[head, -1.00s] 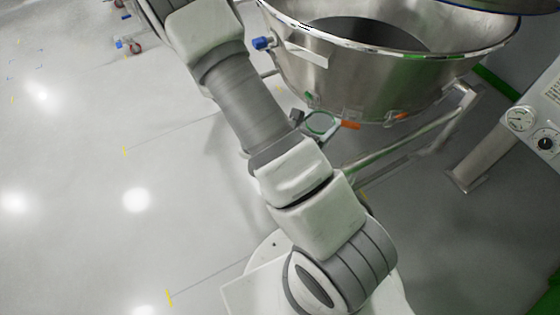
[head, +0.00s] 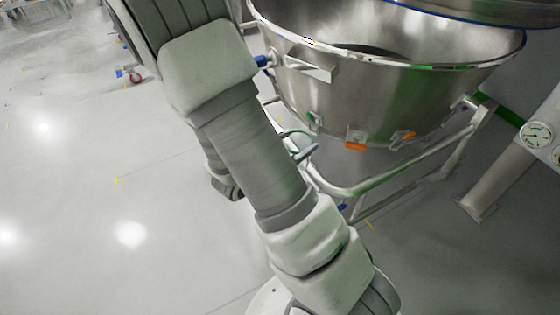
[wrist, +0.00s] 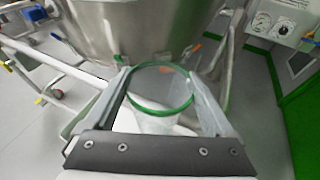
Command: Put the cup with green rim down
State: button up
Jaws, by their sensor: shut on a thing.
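The cup with green rim (wrist: 166,111) is in the wrist view, a clear cup whose round green rim faces the camera. My gripper (wrist: 158,80) is shut on it, with one finger on each side. The cup is held in the air in front of a large steel bowl. In the head view only a small part of the cup's green rim (head: 296,132) shows beside my arm; the rest is hidden. No surface is seen touching the cup's base.
The large steel bowl (head: 390,95) stands on a tubular frame (head: 400,178), close to my gripper. Orange clamps (head: 356,146) sit on its lower side. A panel with gauges (head: 537,133) is at the right. Open grey floor (head: 75,200) lies to the left.

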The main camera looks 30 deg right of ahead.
jog(key=shift+w+a+f+b, duration=0.3)
jog(key=shift+w+a+f, duration=0.25)
jog(key=shift+f, duration=0.55)
jog(key=shift+w+a+f+b, duration=0.3)
jog(key=shift+w+a+f, duration=0.25)
jog(key=shift+f, duration=0.55)
jog(key=shift+w+a+f+b, duration=0.3)
jog(key=shift+w+a+f, duration=0.2)
jog(key=shift+f, duration=0.6)
jog(key=shift+f, duration=0.15)
jog(key=o, duration=1)
jog(key=shift+o, duration=0.2)
